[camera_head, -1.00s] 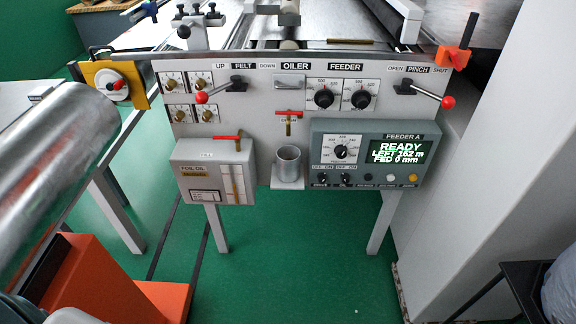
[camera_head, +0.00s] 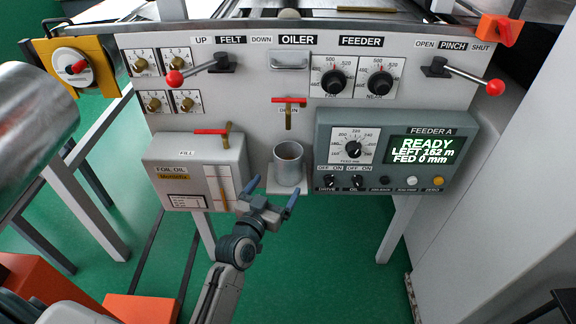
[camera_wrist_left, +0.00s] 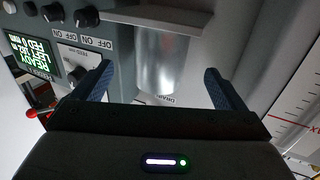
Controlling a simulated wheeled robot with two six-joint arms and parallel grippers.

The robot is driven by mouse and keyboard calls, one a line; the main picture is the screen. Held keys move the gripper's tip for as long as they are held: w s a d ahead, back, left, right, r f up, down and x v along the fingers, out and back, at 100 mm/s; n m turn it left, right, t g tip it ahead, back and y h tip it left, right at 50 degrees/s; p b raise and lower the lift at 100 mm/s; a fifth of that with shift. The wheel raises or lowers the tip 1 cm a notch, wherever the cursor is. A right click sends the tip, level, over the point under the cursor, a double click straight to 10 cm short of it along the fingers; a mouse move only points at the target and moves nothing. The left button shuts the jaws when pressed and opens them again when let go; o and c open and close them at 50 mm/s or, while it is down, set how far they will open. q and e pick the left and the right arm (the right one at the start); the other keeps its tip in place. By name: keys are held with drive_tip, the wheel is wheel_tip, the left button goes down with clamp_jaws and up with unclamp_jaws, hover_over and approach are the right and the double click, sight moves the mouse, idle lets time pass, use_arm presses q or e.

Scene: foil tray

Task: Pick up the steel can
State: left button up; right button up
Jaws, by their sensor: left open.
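The steel can (camera_head: 289,165) stands upright on a small pale shelf (camera_head: 288,188) at the front of the machine panel, under the drain tap (camera_head: 288,112). Its open top faces up in the head view. My left gripper (camera_head: 270,190) is open, just in front of and below the can, with its blue fingers pointing toward it. In the left wrist view the can (camera_wrist_left: 162,62) shows between the two spread fingers, beyond their tips, apart from both. My right gripper is not in view.
The oil box (camera_head: 197,170) with its fill tap is left of the can. The Feeder A box (camera_head: 385,150) is close on its right. Levers with red knobs (camera_head: 175,78) stick out above. Open green floor (camera_head: 330,260) lies below the panel.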

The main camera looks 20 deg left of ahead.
sight(283, 175)
use_arm(q)
drive_tip(key=w, duration=0.4)
drive_tip(key=shift+w+d, duration=0.15)
drive_tip(key=shift+d, duration=0.1)
drive_tip(key=w, duration=0.2)
drive_tip(key=w+p, duration=0.1)
drive_tip(key=w, duration=0.2)
drive_tip(key=shift+w+d+r, duration=0.1)
drive_tip(key=shift+d, duration=0.1)
drive_tip(key=c, duration=1)
drive_tip(key=shift+r, duration=0.1)
drive_tip(key=c, duration=0.4)
drive_tip(key=shift+r, duration=0.1)
